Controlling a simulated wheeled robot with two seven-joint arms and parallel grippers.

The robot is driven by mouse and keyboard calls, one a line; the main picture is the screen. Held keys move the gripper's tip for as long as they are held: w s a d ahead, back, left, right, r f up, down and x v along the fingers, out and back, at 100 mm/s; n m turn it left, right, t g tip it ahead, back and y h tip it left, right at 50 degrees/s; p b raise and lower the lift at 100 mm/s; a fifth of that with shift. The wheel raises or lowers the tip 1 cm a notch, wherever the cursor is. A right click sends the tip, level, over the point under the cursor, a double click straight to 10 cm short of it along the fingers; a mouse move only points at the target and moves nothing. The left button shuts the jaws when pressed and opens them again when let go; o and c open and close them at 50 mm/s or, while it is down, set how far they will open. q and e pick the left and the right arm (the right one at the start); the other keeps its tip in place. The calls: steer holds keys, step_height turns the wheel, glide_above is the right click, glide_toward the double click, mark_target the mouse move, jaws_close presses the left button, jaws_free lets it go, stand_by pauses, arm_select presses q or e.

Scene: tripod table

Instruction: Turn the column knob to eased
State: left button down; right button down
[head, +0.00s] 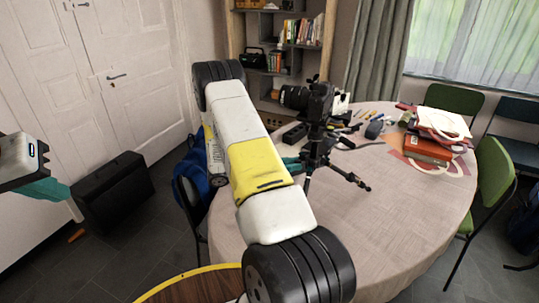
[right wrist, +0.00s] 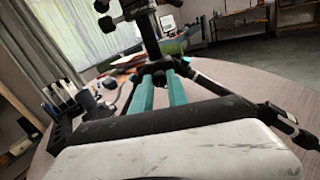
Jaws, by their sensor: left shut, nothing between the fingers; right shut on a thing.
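A black camera (head: 318,102) sits upright on a black tripod (head: 312,152) on the round table (head: 400,215). In the right wrist view the tripod's column (right wrist: 150,35) rises straight ahead. My right gripper (right wrist: 161,74) reaches the column just above the spread legs, its teal fingers shut on the column knob. The knob is mostly hidden between the fingertips, so its setting cannot be read. In the head view my right arm covers part of the near table, and the right gripper shows partly beside the column. My left gripper (head: 58,191) is shut and empty at the left edge, far from the table.
Red books and papers (head: 430,148) lie on the table's right side; small items (head: 375,128) lie behind the tripod. A tripod leg (right wrist: 240,100) extends right of my right gripper. Green chairs (head: 495,170) stand at the right. A black case (head: 115,195) stands on the floor.

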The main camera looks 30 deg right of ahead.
steer(key=n, duration=1.6)
steer(key=shift+n, duration=0.4)
stand_by(0.3)
steer(key=c, duration=1.3)
jaws_free()
steer(key=shift+a, duration=0.15)
